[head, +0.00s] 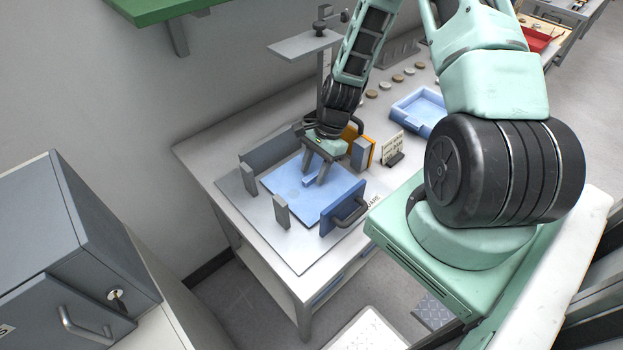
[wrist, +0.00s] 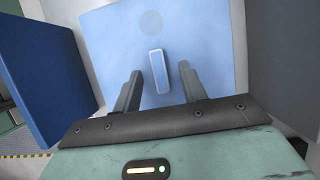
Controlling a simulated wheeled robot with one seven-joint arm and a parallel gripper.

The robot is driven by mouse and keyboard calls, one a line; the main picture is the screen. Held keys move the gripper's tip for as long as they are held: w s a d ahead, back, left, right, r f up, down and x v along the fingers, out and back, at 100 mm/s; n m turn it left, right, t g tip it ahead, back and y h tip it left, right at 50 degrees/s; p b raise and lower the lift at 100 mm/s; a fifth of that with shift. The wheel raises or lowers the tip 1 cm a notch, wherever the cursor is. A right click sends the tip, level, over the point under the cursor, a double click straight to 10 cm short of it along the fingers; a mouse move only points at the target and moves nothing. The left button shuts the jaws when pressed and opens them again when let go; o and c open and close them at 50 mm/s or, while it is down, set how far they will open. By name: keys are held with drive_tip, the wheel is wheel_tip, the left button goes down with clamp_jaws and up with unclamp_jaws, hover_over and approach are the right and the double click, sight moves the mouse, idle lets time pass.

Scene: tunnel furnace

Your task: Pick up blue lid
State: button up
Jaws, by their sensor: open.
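The blue lid (head: 290,194) is a flat light-blue plate with a small raised bar handle (head: 309,180) on top, lying level on the grey fixture on the table. In the wrist view the lid (wrist: 205,45) fills the upper middle, with its handle (wrist: 159,72) upright in the picture. My gripper (head: 319,178) is above the lid, fingers pointing down. In the wrist view my gripper (wrist: 160,88) is open, with one finger on each side of the handle and a gap on both sides. I cannot tell whether the fingertips touch the lid.
A darker blue upright panel with a handle (head: 343,208) stands at the lid's right, and grey posts (head: 281,212) stand around it. An orange piece (head: 351,134), a sign (head: 392,147) and a blue tray (head: 420,111) are farther back. A grey cabinet (head: 70,260) is at left.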

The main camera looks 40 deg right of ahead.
drive_tip(key=shift+a+f, duration=0.2)
drive_tip(key=shift+f, duration=0.3)
clamp_jaws()
